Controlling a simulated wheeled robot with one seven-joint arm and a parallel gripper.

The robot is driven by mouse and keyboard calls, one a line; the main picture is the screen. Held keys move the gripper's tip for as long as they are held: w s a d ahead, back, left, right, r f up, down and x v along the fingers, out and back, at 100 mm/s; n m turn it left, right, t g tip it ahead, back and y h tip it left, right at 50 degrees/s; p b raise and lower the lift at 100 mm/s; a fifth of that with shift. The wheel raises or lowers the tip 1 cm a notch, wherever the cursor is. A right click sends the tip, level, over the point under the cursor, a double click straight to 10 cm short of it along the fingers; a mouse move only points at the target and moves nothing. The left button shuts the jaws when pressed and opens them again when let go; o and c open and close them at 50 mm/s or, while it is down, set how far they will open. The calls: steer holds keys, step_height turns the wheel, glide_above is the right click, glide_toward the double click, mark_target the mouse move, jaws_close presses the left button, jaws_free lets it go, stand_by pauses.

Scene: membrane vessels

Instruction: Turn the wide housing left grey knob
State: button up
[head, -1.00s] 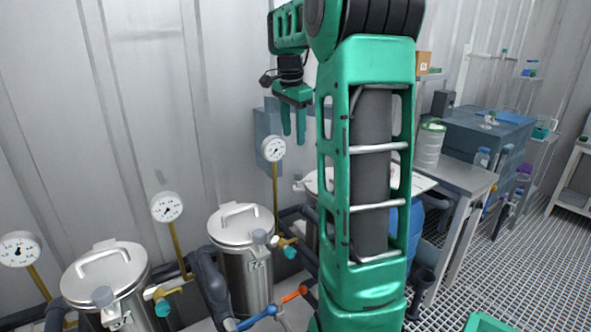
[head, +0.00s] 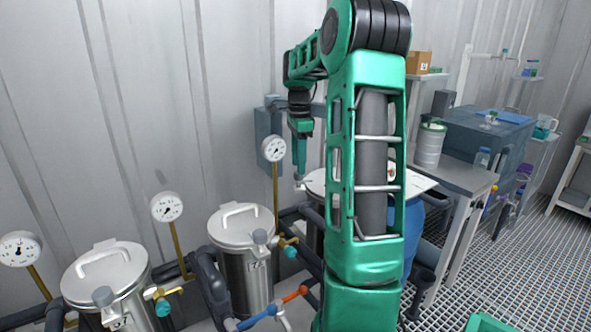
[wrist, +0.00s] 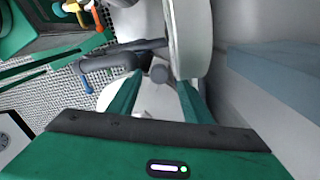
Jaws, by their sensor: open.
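The wide housing (head: 316,189) stands behind my arm in the head view, its right part mostly hidden by my arm. A small grey knob (head: 299,181) shows at its left side. In the wrist view a round grey knob (wrist: 158,73) appears between and beyond my fingers, beside a large pale rounded body. My gripper (head: 301,162) points down just above the housing's left edge in the head view. In the wrist view my gripper (wrist: 160,86) is open, with one finger on each side of the knob in the picture. I cannot see contact.
Two narrower steel vessels (head: 240,228) with lid handles and grey knobs stand to the left. White dial gauges (head: 274,148) rise on brass stems nearby. Dark pipes (head: 213,287) run low between the vessels. A grey box (head: 268,133) is on the wall behind my gripper.

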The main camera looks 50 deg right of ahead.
steer(key=shift+f, duration=1.25)
steer(key=shift+c, duration=0.7)
steer(key=c, duration=0.9)
steer(key=shift+r+n, duration=0.15)
steer(key=shift+n, duration=2.65)
steer(key=shift+w, duration=0.1)
